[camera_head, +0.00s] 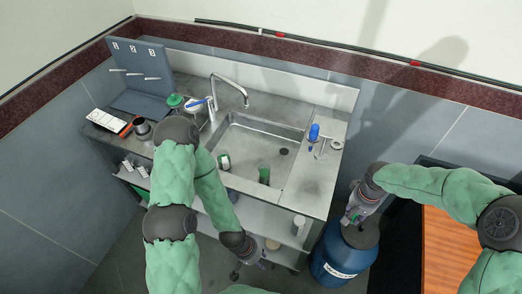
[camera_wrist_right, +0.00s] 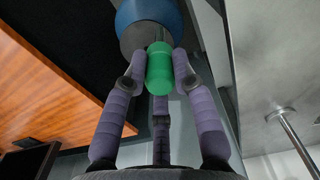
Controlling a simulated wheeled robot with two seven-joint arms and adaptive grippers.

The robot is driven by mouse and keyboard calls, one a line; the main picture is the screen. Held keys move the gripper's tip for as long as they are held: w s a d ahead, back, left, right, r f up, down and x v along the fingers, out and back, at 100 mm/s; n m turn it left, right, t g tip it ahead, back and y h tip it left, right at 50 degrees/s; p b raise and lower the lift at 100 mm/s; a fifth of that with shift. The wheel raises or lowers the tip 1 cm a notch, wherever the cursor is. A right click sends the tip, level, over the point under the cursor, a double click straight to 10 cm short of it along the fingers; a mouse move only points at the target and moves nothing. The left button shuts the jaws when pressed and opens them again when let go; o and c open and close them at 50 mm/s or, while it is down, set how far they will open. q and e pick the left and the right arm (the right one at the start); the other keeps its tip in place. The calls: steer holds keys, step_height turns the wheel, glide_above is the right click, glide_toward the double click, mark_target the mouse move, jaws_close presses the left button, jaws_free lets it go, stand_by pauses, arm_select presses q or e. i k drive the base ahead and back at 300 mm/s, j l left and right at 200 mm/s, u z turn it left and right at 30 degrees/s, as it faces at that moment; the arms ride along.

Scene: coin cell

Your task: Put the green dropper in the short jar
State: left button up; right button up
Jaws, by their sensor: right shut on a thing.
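The green dropper (camera_wrist_right: 159,70) is between the fingers of my right gripper (camera_wrist_right: 165,62) in the right wrist view, its end pointing at the camera. I cannot tell for sure which is the short jar. My left gripper (camera_head: 251,263) is low in front of the bench, fingers apart and empty.
The steel sink (camera_head: 245,140) has a tap (camera_head: 228,85) behind it. A blue bottle (camera_head: 314,132) stands right of the sink. The blue drum (camera_head: 335,262) is on the floor beneath my right gripper. An orange-brown wooden top (camera_head: 448,250) lies at the right.

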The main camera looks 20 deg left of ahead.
mark_target(223, 159)
steer(key=j+z, duration=0.15)
steer(key=z, duration=0.3)
steer(key=k+j+z, duration=0.1)
steer(key=z, duration=0.35)
steer(key=k+z, duration=0.15)
steer(key=z, duration=0.3)
steer(key=k+j, duration=0.25)
steer(key=k, duration=0.15)
steer(key=u, duration=0.4)
steer(key=k+j+u, duration=0.1)
steer(key=u, duration=0.3)
steer(key=j+u, duration=0.15)
steer(key=u, duration=0.25)
steer(key=j+u, duration=0.1)
steer(key=u, duration=0.25)
steer(key=k, duration=0.05)
